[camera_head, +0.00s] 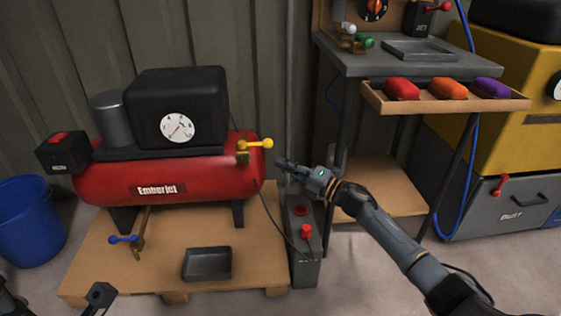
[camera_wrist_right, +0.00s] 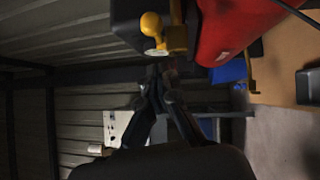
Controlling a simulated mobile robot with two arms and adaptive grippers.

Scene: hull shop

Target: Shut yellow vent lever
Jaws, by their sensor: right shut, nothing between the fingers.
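The yellow vent lever (camera_head: 256,144) is on the right end of the red compressor tank (camera_head: 170,175) marked "Emberjet". Its arm points right and ends in a round yellow knob. In the right wrist view the yellow lever (camera_wrist_right: 152,27) shows at the top, just above the fingers. My right gripper (camera_head: 280,164) is shut and empty, a little right of and below the knob in the head view; it also shows in the wrist view (camera_wrist_right: 157,72). Whether it touches the lever I cannot tell. A part of my left gripper (camera_head: 100,294) shows at the bottom left; its jaws are unclear.
A blue-handled valve (camera_head: 125,240) hangs below the tank, above a wooden pallet with a dark tray (camera_head: 207,263). A grey box with red controls (camera_head: 306,232) stands beside the pallet. A workbench (camera_head: 400,65) with a shelf of coloured blocks is at right.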

